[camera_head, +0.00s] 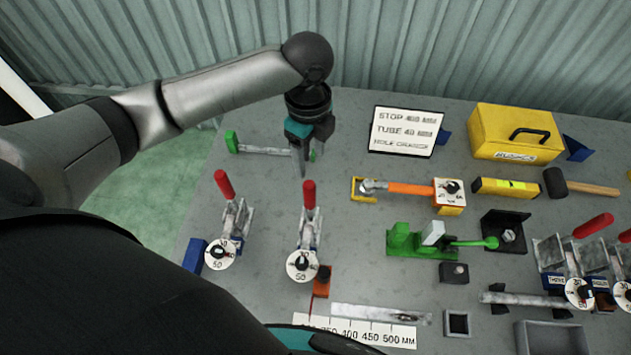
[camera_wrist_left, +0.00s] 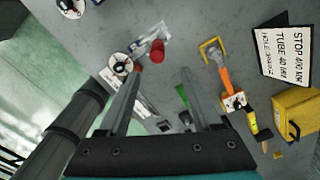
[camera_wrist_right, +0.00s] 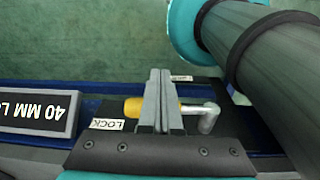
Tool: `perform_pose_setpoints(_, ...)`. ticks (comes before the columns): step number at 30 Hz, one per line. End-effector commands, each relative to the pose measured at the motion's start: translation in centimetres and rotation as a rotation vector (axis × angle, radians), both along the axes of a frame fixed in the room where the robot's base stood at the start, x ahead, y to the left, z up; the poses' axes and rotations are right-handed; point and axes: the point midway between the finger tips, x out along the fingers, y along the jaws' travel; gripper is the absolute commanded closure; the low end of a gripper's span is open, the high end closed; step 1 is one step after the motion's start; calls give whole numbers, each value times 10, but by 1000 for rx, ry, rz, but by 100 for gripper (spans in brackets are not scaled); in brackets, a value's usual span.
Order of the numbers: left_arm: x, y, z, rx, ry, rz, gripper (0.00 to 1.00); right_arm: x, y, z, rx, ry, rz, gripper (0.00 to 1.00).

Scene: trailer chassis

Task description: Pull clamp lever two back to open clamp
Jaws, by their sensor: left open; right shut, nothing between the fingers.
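Several toggle clamps with red levers stand on the grey bench. One clamp (camera_head: 223,238) at the left has its red lever (camera_head: 224,184) upright. The clamp to its right (camera_head: 304,250) also has its red lever (camera_head: 309,194) upright; no number two can be read on either. My left gripper (camera_head: 304,165) is open, pointing down just behind that second clamp's lever, apart from it. In the left wrist view a red lever tip (camera_wrist_left: 157,50) shows between the spread fingers (camera_wrist_left: 158,92), below them. My right gripper (camera_wrist_right: 163,80) is shut and empty, over a yellow-handled latch (camera_wrist_right: 150,107) marked LOCK.
More red-levered clamps (camera_head: 577,285) stand at the right. A green clamp block (camera_head: 400,240), an orange-handled tool (camera_head: 410,188), a yellow toolbox (camera_head: 515,133) and a sign (camera_head: 405,131) are also on the bench. A green-ended bar (camera_head: 262,150) lies beside my left gripper.

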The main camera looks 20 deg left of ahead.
Motion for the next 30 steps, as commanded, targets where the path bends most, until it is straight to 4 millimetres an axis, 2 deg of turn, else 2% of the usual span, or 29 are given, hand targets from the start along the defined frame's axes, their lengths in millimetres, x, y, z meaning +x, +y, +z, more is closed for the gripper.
perform_pose_setpoints(3, -2, 0, -16, 1, 6, 1, 34, -17, 0, -1, -2, 27, 0, 100)
perform_pose_setpoints(7, -2, 0, -43, 0, 7, 2, 34, -29, -1, -1, -3, 46, 0, 100)
perform_pose_setpoints(11, -2, 0, -72, 2, 6, 2, 34, -28, 0, -2, -3, 44, 1, 100)
perform_pose_setpoints(18, -2, 0, -118, 2, 4, 2, 34, -14, 1, -3, 1, 22, 1, 100)
perform_pose_setpoints(24, -1, 0, -140, 1, 2, 2, 34, -13, 3, -4, 3, 19, 1, 100)
perform_pose_setpoints(30, -1, 0, -148, 1, 1, 1, 34, -13, 3, -5, 3, 20, 1, 100)
